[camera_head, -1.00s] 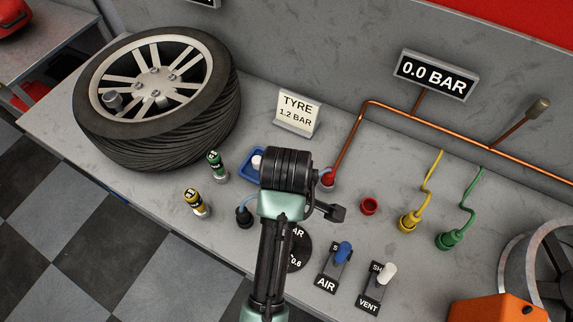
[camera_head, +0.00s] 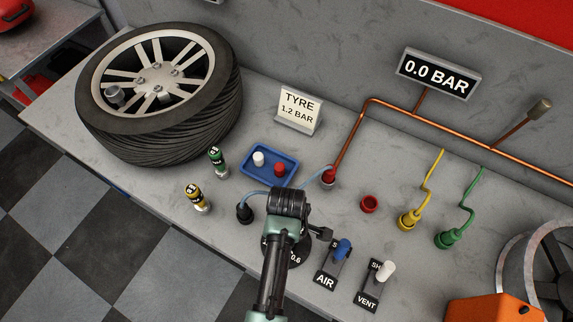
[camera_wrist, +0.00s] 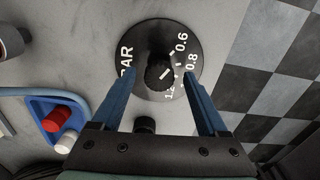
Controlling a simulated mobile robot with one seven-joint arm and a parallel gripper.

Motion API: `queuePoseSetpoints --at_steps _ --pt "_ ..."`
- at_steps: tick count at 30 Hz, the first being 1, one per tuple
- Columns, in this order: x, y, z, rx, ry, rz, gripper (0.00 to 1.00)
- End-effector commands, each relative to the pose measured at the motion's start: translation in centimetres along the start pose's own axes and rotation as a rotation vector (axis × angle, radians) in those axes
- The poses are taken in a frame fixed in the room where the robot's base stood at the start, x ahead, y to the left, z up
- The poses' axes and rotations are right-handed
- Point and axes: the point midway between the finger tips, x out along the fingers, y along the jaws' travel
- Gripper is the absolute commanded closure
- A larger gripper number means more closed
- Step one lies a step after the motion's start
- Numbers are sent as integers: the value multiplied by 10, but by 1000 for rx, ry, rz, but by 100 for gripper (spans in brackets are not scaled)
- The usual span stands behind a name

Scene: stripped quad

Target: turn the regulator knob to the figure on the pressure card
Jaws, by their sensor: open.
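The pressure card (camera_head: 299,108) reads TYRE 1.2 BAR and stands at the back of the bench. In the wrist view the regulator knob (camera_wrist: 159,72) is black with a short white line, in the middle of a round black dial (camera_wrist: 140,55) marked BAR, 0.6, 0.8 and a partly hidden 1.2. Which figure the line meets is hard to tell. My gripper (camera_wrist: 158,76) is open, its two blue fingers at either side of the knob, with nothing held. In the head view my arm hides the knob and most of the dial (camera_head: 297,250).
A display (camera_head: 436,74) reads 0.0 BAR. The AIR lever (camera_head: 343,250) and VENT lever (camera_head: 385,270) stand right of the dial. A blue tray (camera_head: 270,179) with white and red caps and a black hose fitting (camera_head: 244,213) are close by. A tyre (camera_head: 160,95) fills the left.

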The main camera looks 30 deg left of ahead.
Motion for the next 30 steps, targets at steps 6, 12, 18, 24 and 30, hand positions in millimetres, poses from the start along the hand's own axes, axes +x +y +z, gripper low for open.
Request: queuePoseSetpoints --at_steps 6,12,18,24,30 --pt "1 0 0 0 0 1 24" --pt "1 0 0 0 0 1 50" --pt "0 0 0 0 0 0 86" --pt "0 0 0 1 0 0 100" --pt "0 0 0 29 0 -1 100"
